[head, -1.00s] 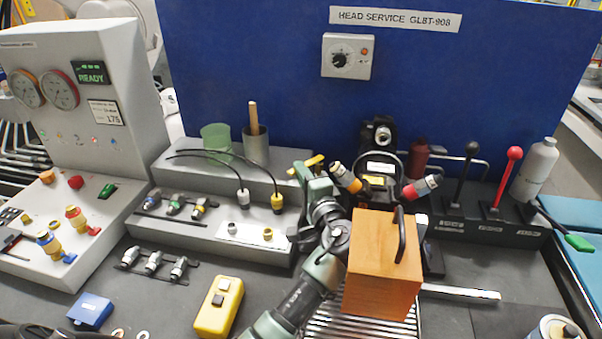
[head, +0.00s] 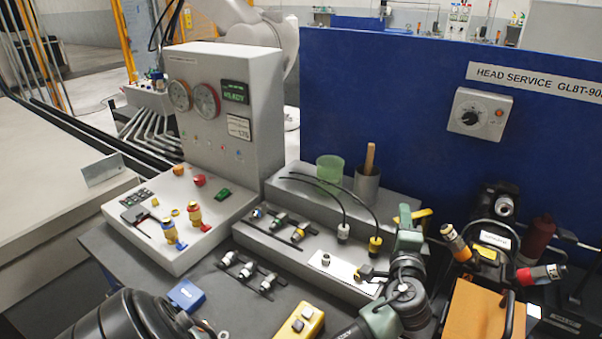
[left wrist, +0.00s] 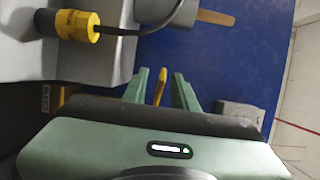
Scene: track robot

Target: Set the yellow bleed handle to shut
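A yellow handle (head: 425,216), which I take to be the bleed handle, shows at the right end of the grey stepped block. My left gripper (head: 406,224) is green and is at this handle, partly covering it. In the left wrist view the yellow handle (left wrist: 160,86) stands between the two green fingers (left wrist: 160,92), with a gap visible on each side, so the gripper looks open around it. The handle's mounting and any shut mark are hidden. My right gripper is not in view.
A yellow connector (head: 375,244) on a black cable is just left of the gripper. An orange box (head: 474,322) and a coloured connector stand (head: 487,255) are at the right. The blue panel (head: 400,120) rises behind. A gauge console (head: 228,150) stands left.

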